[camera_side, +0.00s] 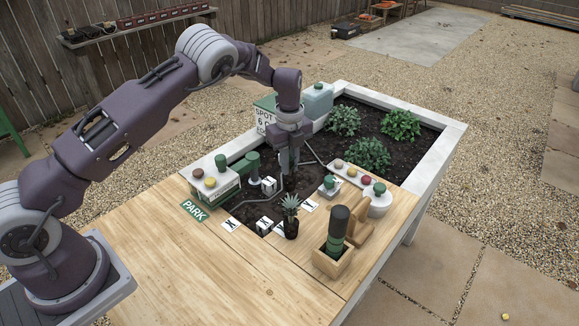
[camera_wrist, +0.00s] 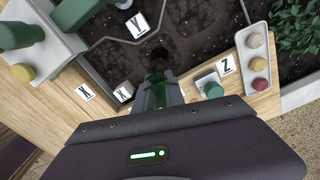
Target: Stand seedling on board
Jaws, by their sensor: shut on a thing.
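My gripper (camera_side: 288,170) points down over the dark soil at the middle of the bed. A spiky green plant in a small black pot (camera_side: 291,226) stands upright at the front edge of the soil, below and apart from my fingertips. The wooden board (camera_side: 190,265) lies in front.
A knob box (camera_side: 212,182) stands left. A knob strip (camera_side: 350,172) and green-knobbed block (camera_side: 328,187) stand right. A wooden holder (camera_side: 332,262) with a dark-topped green tool is at front right. Leafy plants (camera_side: 370,153) grow behind. The front left wood is clear.

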